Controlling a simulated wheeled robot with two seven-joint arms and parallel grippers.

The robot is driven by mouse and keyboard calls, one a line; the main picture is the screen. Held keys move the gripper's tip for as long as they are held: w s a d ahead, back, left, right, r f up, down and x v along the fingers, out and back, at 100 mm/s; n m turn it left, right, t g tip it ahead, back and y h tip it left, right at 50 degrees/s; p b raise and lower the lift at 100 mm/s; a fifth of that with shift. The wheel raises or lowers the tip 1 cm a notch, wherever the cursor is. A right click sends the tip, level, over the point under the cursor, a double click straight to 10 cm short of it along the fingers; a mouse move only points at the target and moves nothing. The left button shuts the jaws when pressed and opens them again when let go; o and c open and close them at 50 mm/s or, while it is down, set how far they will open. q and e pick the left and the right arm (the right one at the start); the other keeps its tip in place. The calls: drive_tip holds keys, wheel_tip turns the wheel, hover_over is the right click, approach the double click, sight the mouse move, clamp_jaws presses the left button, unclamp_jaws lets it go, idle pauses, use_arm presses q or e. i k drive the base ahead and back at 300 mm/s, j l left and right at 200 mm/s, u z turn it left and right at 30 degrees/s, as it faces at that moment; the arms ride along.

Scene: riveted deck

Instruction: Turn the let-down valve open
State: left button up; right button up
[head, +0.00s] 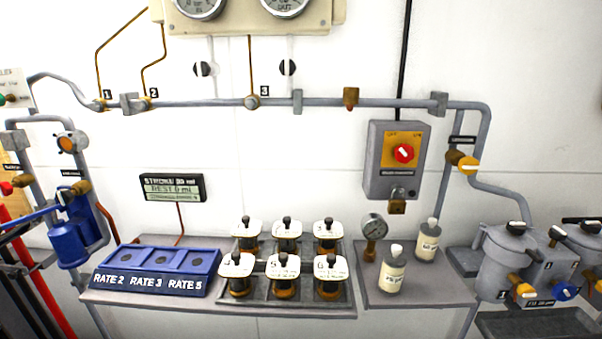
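A valve with a yellow knob (468,165) and a brass body sits on the grey pipe at the right of the wall. A small dark label (463,140) is just above it; its print is too small to read surely, so I cannot be certain this is the let-down valve. Other valves show at the left: one with an orange face (68,143) and one with a red knob (6,188). Neither of my grippers is in view.
A grey switch box (378,180) with a red knob hangs left of the yellow-knobbed valve. Below are white bottles (391,272), a gauge (374,228), lidded jars (282,275), a blue rate block (150,271) and grey canisters (503,262). Open wall surrounds the pipes.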

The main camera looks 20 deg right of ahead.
sight(468, 164)
drive_tip(key=k+z, duration=0.15)
drive_tip(key=z, duration=1)
